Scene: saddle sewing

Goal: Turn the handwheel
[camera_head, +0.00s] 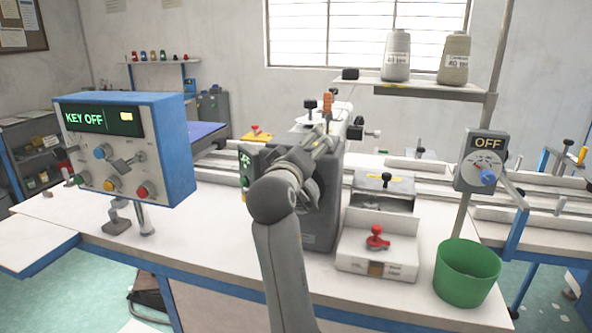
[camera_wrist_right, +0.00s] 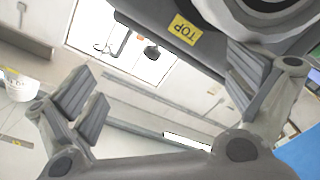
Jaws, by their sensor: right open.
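The sewing machine (camera_head: 322,205) stands on the white table, partly hidden behind my right arm. My right gripper (camera_head: 322,145) is at the upper part of the machine, small and partly lost against it in the head view. In the right wrist view my right gripper (camera_wrist_right: 165,92) is open, its ribbed fingers wide apart with nothing between them. A dark rounded part with a lighter ring (camera_wrist_right: 268,8), which looks like the handwheel, is cut off at the top right, near the right finger. A yellow TOP label (camera_wrist_right: 184,29) sits beside it. I cannot make out the handwheel in the head view.
A blue control box (camera_head: 125,148) reading KEY OFF stands left. Thread cones (camera_head: 396,56) sit on a shelf above.

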